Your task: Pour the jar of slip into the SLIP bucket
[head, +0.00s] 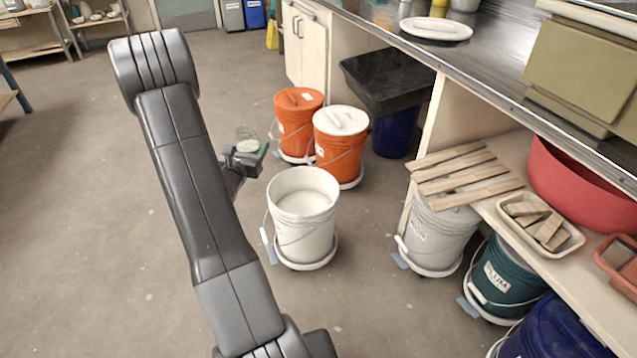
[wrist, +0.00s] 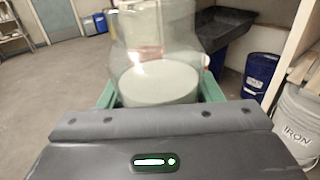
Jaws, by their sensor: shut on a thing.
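A clear jar (head: 246,138) with pale slip in its lower part is held in my gripper (head: 248,158), left of the open white bucket. In the wrist view the jar (wrist: 157,65) stands about upright between the green fingers (wrist: 157,95), which are shut on it. An open white bucket (head: 302,210) stands on a wheeled dolly on the floor, with pale liquid inside. Its label does not show. A whitish bucket under the counter reads IRON in the wrist view (wrist: 298,125), and it shows in the head view (head: 437,238) with slats over it.
Two orange buckets stand behind, one with an orange lid (head: 298,100) and one with a white lid (head: 341,122). A dark sink (head: 388,78), a steel counter (head: 480,60), a teal bucket (head: 503,275) and a blue bucket (head: 555,330) are at the right. The floor at left is clear.

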